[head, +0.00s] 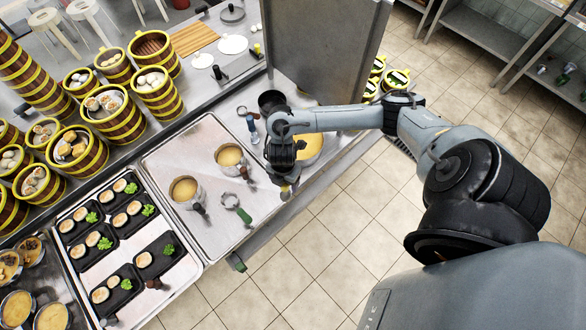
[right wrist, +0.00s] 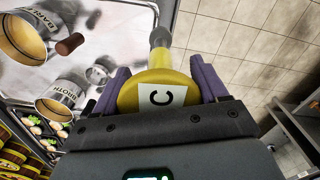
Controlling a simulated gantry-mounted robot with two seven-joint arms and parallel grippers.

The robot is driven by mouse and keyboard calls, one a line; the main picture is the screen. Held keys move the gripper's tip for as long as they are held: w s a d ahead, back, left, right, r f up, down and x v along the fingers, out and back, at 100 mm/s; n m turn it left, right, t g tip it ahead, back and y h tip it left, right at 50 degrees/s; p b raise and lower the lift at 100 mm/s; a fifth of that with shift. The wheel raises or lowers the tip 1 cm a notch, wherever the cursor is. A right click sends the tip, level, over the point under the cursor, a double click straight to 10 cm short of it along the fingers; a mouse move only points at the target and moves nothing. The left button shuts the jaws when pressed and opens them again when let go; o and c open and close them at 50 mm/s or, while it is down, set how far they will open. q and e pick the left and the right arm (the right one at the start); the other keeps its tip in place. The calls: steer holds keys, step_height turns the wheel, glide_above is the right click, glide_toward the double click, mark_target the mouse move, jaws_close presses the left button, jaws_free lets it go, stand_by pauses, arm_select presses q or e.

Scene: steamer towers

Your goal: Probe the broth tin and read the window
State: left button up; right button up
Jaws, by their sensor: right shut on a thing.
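My right gripper (right wrist: 160,88) is shut on a round yellow probe head (right wrist: 155,92) with a white label marked C; a grey metal stem (right wrist: 160,38) extends from it. In the head view my right gripper (head: 285,178) hangs over the tray's right edge. In the right wrist view, the tin lettered BROTH (right wrist: 60,98) stands left of the gripper, apart from the probe; another tin (right wrist: 28,38), its label starting BAR, is beyond. A small green-lit window (right wrist: 148,177) is cut off at the bottom edge, its reading illegible. My left gripper is out of view.
The steel tray (head: 215,225) holds two tins (head: 185,189) (head: 230,156) and a green-handled tool (head: 236,206). Black sushi plates (head: 118,284) and steamer towers (head: 85,150) stand left. A tall steel panel (head: 320,50) rises behind my arm. Tiled floor lies right.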

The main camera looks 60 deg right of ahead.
steer(key=s+d+r+m+p, duration=0.1)
steer(key=s+d+p, duration=0.1)
steer(key=s+d, duration=0.7)
steer(key=shift+p, duration=0.3)
steer(key=shift+w, duration=0.1)
steer(key=w+d+f, duration=0.2)
steer(key=w+f, duration=0.8)
steer(key=w, duration=0.1)
steer(key=shift+w+d+f+b, duration=0.15)
steer(key=shift+w+f+b, duration=0.05)
steer(key=shift+f+b, duration=0.1)
steer(key=o, duration=1.4)
